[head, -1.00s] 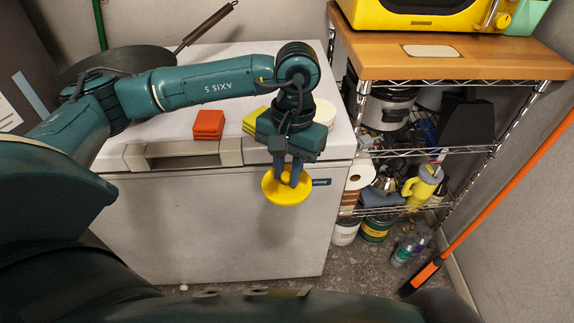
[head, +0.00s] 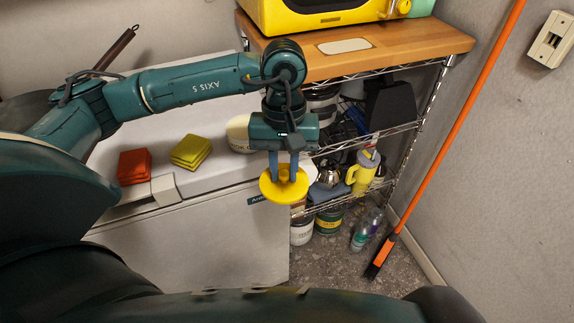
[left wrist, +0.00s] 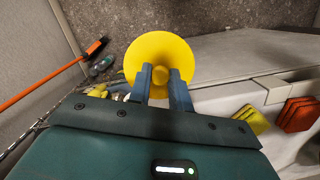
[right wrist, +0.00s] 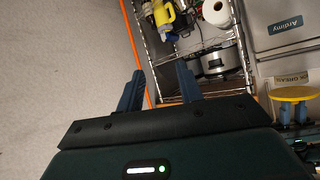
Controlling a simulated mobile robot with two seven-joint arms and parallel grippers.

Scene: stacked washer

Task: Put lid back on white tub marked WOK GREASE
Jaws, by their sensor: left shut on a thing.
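My left gripper (head: 287,178) is shut on the knob of a round yellow lid (head: 275,192). It holds the lid level in the air, in front of the white freezer's front edge. The lid also shows between the fingers in the left wrist view (left wrist: 158,50). The white tub (head: 238,132) stands on the freezer top, just behind and left of my left gripper, which partly hides it. Part of its label, reading "OK GREAS", shows in the right wrist view (right wrist: 291,79). My right gripper (right wrist: 157,82) is open and empty, with its fingers apart.
Orange (head: 134,166) and yellow (head: 191,151) square stacks lie on the freezer (head: 190,260) left of the tub. An orange-handled broom (head: 440,150) leans at the right wall.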

